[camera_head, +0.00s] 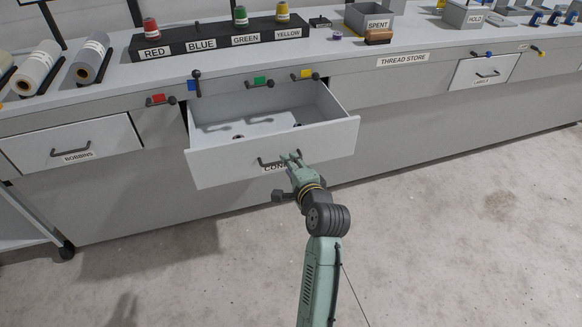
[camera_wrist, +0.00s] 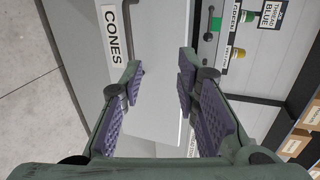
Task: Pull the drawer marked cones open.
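The cones drawer (camera_head: 225,168) stands pulled out from the cabinet, its inside exposed. Its front carries a dark bar handle (camera_head: 268,162) and a label reading CONES, partly hidden behind my gripper in the head view. My gripper (camera_head: 291,159) is at the right end of this handle. In the wrist view the CONES label (camera_wrist: 113,34) and the handle (camera_wrist: 127,12) lie ahead of the left finger. The two purple-padded fingers of my gripper (camera_wrist: 159,80) are apart, with a clear gap between them. Whether a finger touches the handle is hard to tell.
The closed bobbins drawer (camera_head: 110,138) is to the left. A dark spool rack (camera_head: 215,47) stands on the counter. Floor (camera_head: 440,230) to the right is clear.

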